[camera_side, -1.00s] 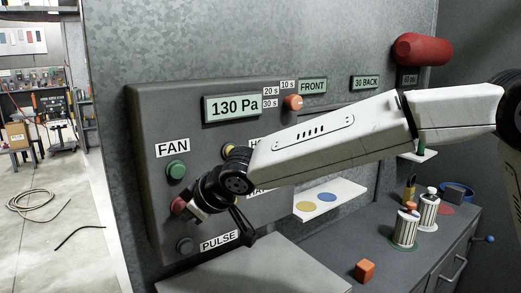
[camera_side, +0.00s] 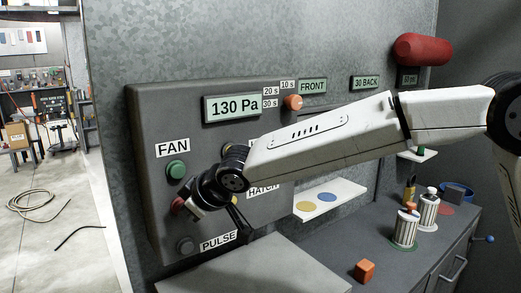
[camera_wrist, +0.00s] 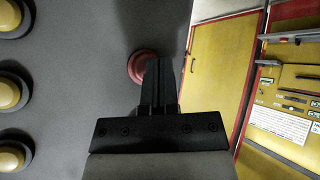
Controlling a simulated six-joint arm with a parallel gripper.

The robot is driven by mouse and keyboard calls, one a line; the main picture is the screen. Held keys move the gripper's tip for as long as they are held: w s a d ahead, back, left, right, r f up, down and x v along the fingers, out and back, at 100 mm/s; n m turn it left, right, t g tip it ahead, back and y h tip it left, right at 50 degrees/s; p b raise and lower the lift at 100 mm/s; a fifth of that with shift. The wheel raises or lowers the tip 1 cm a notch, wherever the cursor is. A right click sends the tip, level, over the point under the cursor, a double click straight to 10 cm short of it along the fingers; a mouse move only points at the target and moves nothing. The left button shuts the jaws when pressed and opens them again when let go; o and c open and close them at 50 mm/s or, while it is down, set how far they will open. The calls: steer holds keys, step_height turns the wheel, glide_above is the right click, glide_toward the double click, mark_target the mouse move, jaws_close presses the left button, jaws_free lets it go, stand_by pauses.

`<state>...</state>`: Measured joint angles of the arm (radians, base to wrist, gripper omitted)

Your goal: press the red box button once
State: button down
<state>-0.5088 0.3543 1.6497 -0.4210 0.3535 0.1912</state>
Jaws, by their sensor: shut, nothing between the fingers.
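The red button (camera_side: 178,206) is on the left side of the grey control panel (camera_side: 148,124), between the green button and the grey button. In the side view my wrist partly covers it. In the wrist view the red button (camera_wrist: 143,65) shows as a round red cap on the panel, partly hidden by my fingers. My gripper (camera_wrist: 158,62) is shut and empty, with its fingertips in front of the button's right part. I cannot tell whether the fingertips touch it.
A green button (camera_side: 176,170) under the FAN label sits above, and a grey button (camera_side: 185,246) by the PULSE label sits below. Several yellow buttons (camera_wrist: 10,91) line the wrist view's left edge. A display (camera_side: 233,107) reads 130 Pa. An orange cube (camera_side: 365,271) lies on the counter.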

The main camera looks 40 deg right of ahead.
steer(key=shift+w, duration=0.45)
stand_by(0.6)
steer(key=shift+s, duration=0.9)
stand_by(0.3)
steer(key=shift+s, duration=2.5)
steer(key=s+d+f+m+g+h, duration=0.1)
steer(key=s+d+f+m+g, duration=0.1)
steer(key=s+d+f, duration=0.4)
steer(key=s+d+f+m+g+h, duration=0.1)
steer(key=s+d+f, duration=0.4)
steer(key=d, duration=0.6)
steer(key=s+d+f+m+g+h, duration=0.1)
steer(key=s+d+f+m+g, duration=0.2)
steer(key=s+d+f, duration=0.3)
steer(key=s+d+m, duration=0.1)
steer(key=d, duration=0.2)
steer(key=shift+s+d+f+m, duration=0.2)
steer(key=shift+s+f+m, duration=0.05)
steer(key=shift+f+m, duration=0.05)
